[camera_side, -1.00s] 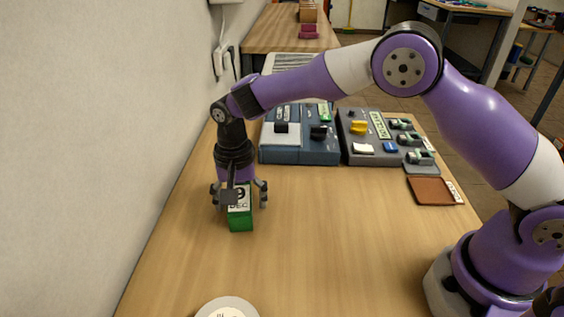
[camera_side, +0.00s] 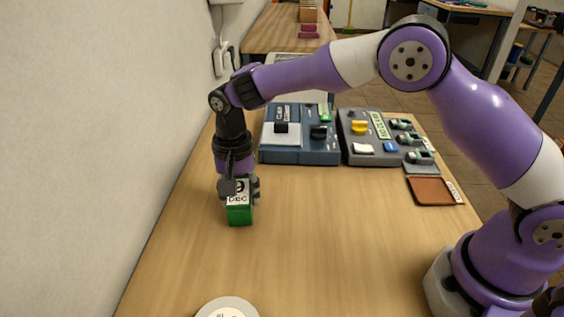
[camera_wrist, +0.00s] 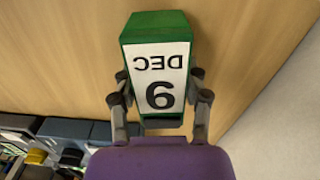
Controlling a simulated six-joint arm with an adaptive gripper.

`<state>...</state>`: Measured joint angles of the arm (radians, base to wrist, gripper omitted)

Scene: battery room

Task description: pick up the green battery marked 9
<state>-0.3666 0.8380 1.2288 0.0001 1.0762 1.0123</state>
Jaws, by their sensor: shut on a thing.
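The green block (camera_side: 239,214) has a white label reading "9" and "DEC". It stands upright at the left of the wooden table. In the wrist view the label on the green block (camera_wrist: 159,25) shows upside down. My gripper (camera_side: 240,188) is shut on its upper part, with one finger on each side. The fingers of my gripper (camera_wrist: 160,88) also show pressed to both sides in the wrist view. I cannot tell for sure whether its bottom edge is clear of the table.
A blue-grey device (camera_side: 300,150) and a grey panel with knobs and small green-topped parts (camera_side: 372,140) stand behind. A brown mat (camera_side: 433,191) lies at the right. A round white item (camera_side: 227,307) is at the front edge. The middle of the table (camera_side: 330,230) is bare.

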